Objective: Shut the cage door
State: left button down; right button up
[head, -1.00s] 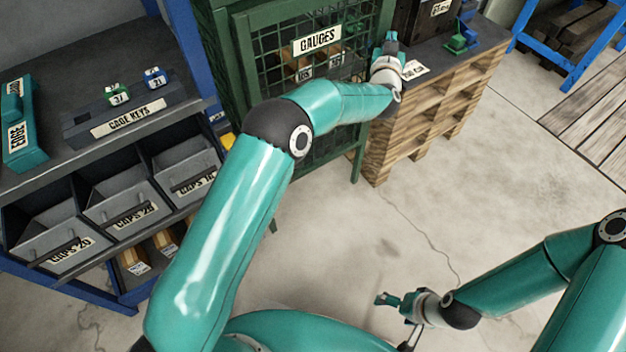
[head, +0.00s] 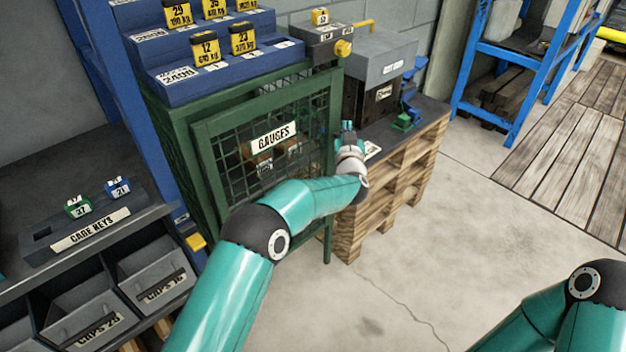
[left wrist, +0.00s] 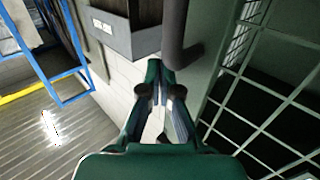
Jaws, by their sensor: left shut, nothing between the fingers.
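The green cage (head: 172,137) stands left of centre in the head view. Its mesh door has a GAUGES plate (head: 273,138), with small labelled items behind the mesh. My left gripper (head: 347,127) is at the door's right edge, shut and empty. In the left wrist view, my left gripper's fingertips (left wrist: 157,70) are together beside a dark upright bar (left wrist: 174,35), with the mesh (left wrist: 265,100) to the right. Whether they touch the bar is unclear. My right gripper is out of view; only part of that arm shows.
A wooden pallet stack (head: 400,180) with a dark top stands close right of the cage. Blue stepped blocks (head: 215,65) with yellow weights sit on the cage. A key rack (head: 85,235) and bins (head: 75,300) are at left. The floor in front is clear.

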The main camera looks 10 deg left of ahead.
pick_arm(q)
jog(key=s+d+p, duration=0.1)
jog(key=s+d, duration=0.5)
jog(key=d, duration=0.3)
jog(key=s+a+f+m+g+h, duration=0.1)
jog(key=s+a+f+g+h, duration=0.2)
jog(key=s+f, duration=0.45)
jog(key=s+a+f+g, duration=0.3)
jog(key=s+a+f, duration=0.1)
jog(key=f, duration=0.6)
jog(key=s+a+f+m+g+h, duration=0.1)
jog(key=s+a+f+g+h, duration=0.2)
jog(key=s+f, duration=0.45)
jog(key=s+a+f+n+g, duration=0.1)
jog(key=s+a+f+g, duration=0.1)
jog(key=s+f, duration=0.35)
jog(key=s+a+f+g, duration=0.2)
jog(key=s, duration=0.6)
jog(key=s+n+g+h, duration=0.1)
jog(key=s+g, duration=0.3)
jog(key=s, duration=1)
notch_tip(320, 180, up, 22)
jog(key=p, duration=2.2)
jog(key=shift+w+a+r, duration=0.15)
jog(key=shift+w+a, duration=0.1)
